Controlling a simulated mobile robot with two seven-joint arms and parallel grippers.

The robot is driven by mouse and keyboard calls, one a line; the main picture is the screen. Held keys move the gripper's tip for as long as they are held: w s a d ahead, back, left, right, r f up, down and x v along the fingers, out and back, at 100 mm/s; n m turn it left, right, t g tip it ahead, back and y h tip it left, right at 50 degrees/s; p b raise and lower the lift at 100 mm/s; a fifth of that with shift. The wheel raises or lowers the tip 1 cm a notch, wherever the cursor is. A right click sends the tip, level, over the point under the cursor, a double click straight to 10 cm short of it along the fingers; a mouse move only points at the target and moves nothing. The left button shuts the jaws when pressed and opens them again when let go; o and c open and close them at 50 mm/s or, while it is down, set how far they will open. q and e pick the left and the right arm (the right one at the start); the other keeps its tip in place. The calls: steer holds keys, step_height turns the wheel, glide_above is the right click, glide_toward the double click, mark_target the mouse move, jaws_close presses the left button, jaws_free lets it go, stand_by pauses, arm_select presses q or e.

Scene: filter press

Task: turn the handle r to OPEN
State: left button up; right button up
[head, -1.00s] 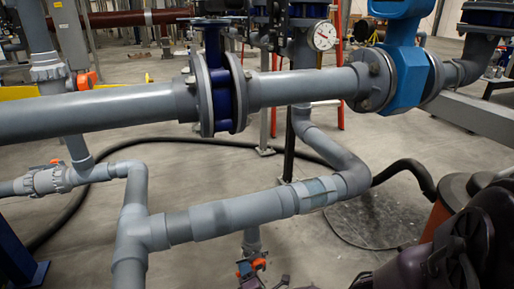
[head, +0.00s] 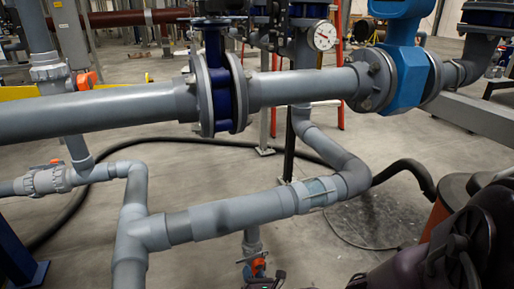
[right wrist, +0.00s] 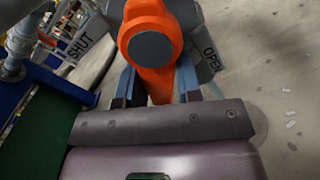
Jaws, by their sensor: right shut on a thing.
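The orange handle (right wrist: 151,45) fills the upper middle of the right wrist view, with a round grey hub cap. Its lever runs down between the two blue-grey fingers of my right gripper (right wrist: 158,84), which is shut on it. A SHUT label (right wrist: 82,42) is left of the handle and an OPEN label (right wrist: 211,60) is right of it. In the head view the handle (head: 259,267) shows small and orange at the bottom, under the grey pipe; my right gripper is partly cut off by the lower edge there. My left gripper is not in view.
A grey horizontal pipe (head: 245,213) runs just above the handle in the head view. A thicker flanged pipe (head: 90,113) crosses higher up. Other orange handles (head: 86,80) sit on valves at the left. A black hose (head: 75,206) lies on the floor behind.

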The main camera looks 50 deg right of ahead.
steer(key=shift+s+d+f+n, duration=0.1)
steer(key=shift+s+d+n, duration=0.15)
steer(key=shift+n, duration=0.35)
steer(key=shift+s+d+f+n, duration=0.15)
steer(key=shift+d+n, duration=0.1)
steer(key=shift+n, duration=0.35)
steer(key=n, duration=0.2)
steer(key=d+n, duration=0.1)
steer(key=shift+s+d+n+p, duration=0.1)
steer(key=shift+s+n+p, duration=0.25)
steer(key=shift+n+p, duration=0.05)
steer(key=o, duration=1.3)
steer(key=shift+w, duration=0.1)
